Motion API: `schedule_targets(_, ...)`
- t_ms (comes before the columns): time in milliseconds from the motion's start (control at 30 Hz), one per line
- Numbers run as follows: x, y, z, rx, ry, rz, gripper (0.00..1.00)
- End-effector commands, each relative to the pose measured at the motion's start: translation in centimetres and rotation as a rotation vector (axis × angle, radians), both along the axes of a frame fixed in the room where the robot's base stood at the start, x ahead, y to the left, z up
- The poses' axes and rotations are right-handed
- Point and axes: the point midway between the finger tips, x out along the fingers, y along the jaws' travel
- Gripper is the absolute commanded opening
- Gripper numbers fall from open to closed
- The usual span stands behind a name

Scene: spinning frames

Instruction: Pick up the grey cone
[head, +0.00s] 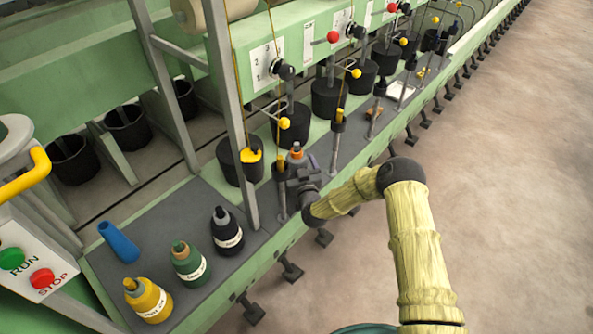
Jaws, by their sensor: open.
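My gripper (291,174) is open at the machine's edge, to the right of the upright post. Just behind it stands a small grey, cone-like piece with an orange band (296,152). The gripper hides its lower part, and I cannot tell whether they touch. A slim blue-grey shape (313,161) shows beside the gripper's right side, too small to tell what it is. No other plainly grey cone is in view. A blue cone-shaped tube (119,242) lies on its side on the dark shelf at the left.
Yellow (149,301), green (189,262) and black (227,234) bottles stand on the dark shelf (105,280). A grey post (240,130) rises left of the gripper. Black pots (328,98) line the green machine. A red STOP button (42,278) is at lower left. The floor at right is clear.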

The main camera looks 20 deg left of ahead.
Motion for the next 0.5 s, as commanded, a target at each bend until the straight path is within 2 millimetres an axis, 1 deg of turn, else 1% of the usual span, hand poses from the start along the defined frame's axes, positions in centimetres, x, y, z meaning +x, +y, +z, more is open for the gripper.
schedule_targets(267, -0.01, -0.03, 0.01, 0.000, 0.000, 0.000, 0.92)
schedule_targets(300, -0.01, -0.03, 0.01, 0.000, 0.000, 0.000, 0.90)
schedule_targets(367, -0.01, -0.03, 0.01, 0.000, 0.000, 0.000, 0.78)
schedule_targets(500, -0.01, -0.03, 0.01, 0.000, 0.000, 0.000, 0.51)
